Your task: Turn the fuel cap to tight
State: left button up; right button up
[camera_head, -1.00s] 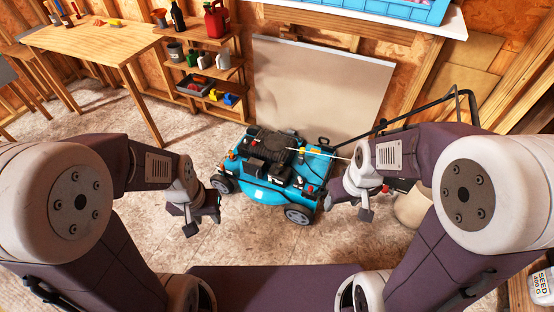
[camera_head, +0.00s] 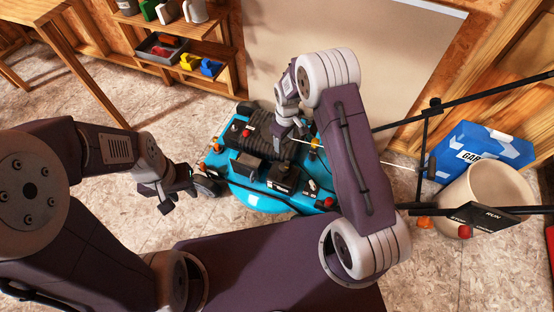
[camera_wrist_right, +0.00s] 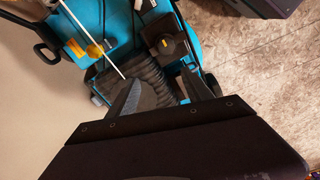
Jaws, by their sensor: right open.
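The teal mower (camera_head: 258,196) stands on the floor in the middle of the head view, with a black ribbed engine on top. Small red and orange parts show on it: a red knob (camera_head: 246,133) at the far left, a red piece (camera_head: 328,202) at the near right and an orange piece (camera_head: 315,143) at the right. I cannot tell which is the fuel cap. My right gripper (camera_head: 288,137) is over the engine; in the right wrist view its open, empty fingers (camera_wrist_right: 168,92) frame the ribbed engine cover (camera_wrist_right: 150,75). My left gripper (camera_head: 178,196) is open and empty, left of the mower.
The mower's black handle reaches to the right, with a control panel (camera_head: 488,216). A beige bucket (camera_head: 485,190) and a blue-and-white box (camera_head: 470,152) stand there. A shelf (camera_head: 205,50) with bins is at the back left. Open floor lies left of the mower.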

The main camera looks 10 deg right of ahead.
jog(key=b, duration=0.2)
send_near(284, 167)
jog(key=shift+g, duration=0.3)
jog(key=f+b, duration=0.1)
jog(key=f, duration=0.2)
jog(key=f+b, duration=0.1)
jog(key=f, duration=0.2)
jog(key=f+b, duration=0.2)
jog(key=shift+w+f, duration=0.4)
pick_arm(q)
notch_tip(284, 167, down, 8)
jog(key=shift+s+r, duration=0.2)
jog(key=shift+r, duration=0.05)
pick_arm(e)
jog(key=shift+r, duration=0.1)
grip_shut()
